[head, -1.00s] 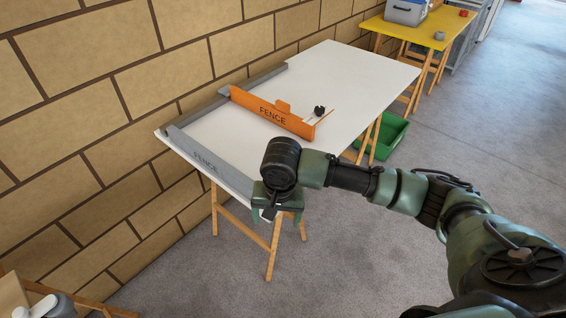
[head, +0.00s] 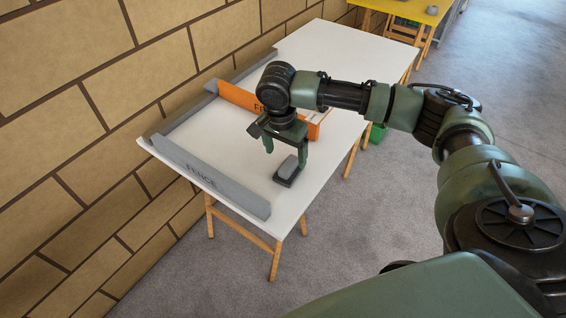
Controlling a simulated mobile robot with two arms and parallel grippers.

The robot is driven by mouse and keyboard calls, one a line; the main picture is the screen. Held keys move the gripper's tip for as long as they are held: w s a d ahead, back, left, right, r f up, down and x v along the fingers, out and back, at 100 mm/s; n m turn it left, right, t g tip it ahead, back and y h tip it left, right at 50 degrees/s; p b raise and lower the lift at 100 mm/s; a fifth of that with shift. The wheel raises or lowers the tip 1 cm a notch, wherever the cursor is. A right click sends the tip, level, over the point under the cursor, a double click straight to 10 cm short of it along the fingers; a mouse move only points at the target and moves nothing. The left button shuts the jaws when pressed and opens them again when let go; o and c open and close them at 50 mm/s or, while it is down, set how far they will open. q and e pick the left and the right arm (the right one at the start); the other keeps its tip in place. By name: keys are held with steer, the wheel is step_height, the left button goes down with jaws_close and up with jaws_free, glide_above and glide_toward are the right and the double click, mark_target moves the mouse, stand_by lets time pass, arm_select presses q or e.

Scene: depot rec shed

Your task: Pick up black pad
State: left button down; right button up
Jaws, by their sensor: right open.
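A small black pad (head: 282,182) with a grey block-like top (head: 288,167) lies on the white table, near its front right edge. My right gripper (head: 286,155) is open and points down just above the pad, with one finger to either side of it in the picture. The fingers look empty; whether they touch the pad I cannot tell. My left gripper is out of view.
A grey fence (head: 205,172) lines the near side of the white table (head: 330,48). An orange fence (head: 235,97) stands behind my gripper, partly hidden by my arm. A brick wall borders the left. A green bin (head: 377,133) shows below the table.

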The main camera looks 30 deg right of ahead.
mark_target(289, 164)
steer(key=f, duration=0.1)
steer(key=d+f, duration=0.1)
steer(key=f, duration=0.1)
steer(key=shift+s, duration=0.15)
steer(key=shift+w+d+f, duration=0.1)
steer(key=shift+w+f, duration=0.05)
steer(key=shift+f, duration=0.45)
steer(key=shift+w+d+f, duration=0.1)
steer(key=shift+f, duration=0.9)
steer(key=c, duration=1.5)
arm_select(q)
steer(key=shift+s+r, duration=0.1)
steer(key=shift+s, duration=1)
